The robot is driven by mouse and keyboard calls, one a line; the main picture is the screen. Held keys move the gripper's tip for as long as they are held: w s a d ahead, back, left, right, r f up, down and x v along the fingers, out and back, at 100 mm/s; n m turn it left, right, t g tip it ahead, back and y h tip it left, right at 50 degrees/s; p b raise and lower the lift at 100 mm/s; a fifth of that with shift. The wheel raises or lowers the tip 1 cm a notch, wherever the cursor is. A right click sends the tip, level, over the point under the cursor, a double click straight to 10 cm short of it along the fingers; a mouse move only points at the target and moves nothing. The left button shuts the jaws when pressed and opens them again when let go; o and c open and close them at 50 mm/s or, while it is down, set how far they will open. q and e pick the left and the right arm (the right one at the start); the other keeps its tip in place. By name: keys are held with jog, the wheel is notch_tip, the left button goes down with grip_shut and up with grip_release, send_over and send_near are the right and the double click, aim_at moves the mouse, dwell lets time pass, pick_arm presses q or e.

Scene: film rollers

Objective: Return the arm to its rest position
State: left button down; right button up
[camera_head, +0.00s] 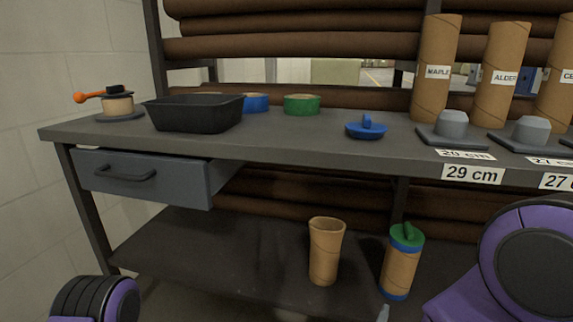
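My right arm (525,260) shows as a large purple and black link at the lower right. A small pale grey tip (383,313) at the bottom edge, below the capped tube, may be a finger of my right gripper; its opening cannot be seen. My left arm (95,300) shows only as a black and purple link at the lower left corner, and its gripper is out of view. Nothing is seen held.
The grey bench (290,137) carries a black tray (195,113), a blue lid (366,128), tape rolls and upright tubes labelled MAPLE (436,70) and ALDER (502,75). A drawer (145,176) juts out. An open tube (325,250) and capped tube (401,265) stand on the lower shelf.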

jog(key=s+f+g+y, duration=0.2)
jog(key=f+g+y, duration=0.1)
jog(key=f, duration=0.6)
jog(key=s+f+g+y, duration=0.3)
jog(key=f, duration=0.6)
jog(key=s+d+f+g, duration=0.3)
jog(key=s+f, duration=0.3)
jog(key=s, duration=0.3)
jog(key=s+d+f+g, duration=0.3)
jog(key=s+f, duration=0.3)
jog(key=s, duration=0.3)
notch_tip(320, 180, up, 38)
jog(key=w+p, duration=0.1)
jog(key=p, duration=3.6)
jog(key=shift+w+d+h+p, duration=0.15)
jog(key=shift+d+h+p, duration=0.15)
jog(key=shift+d+p, duration=0.1)
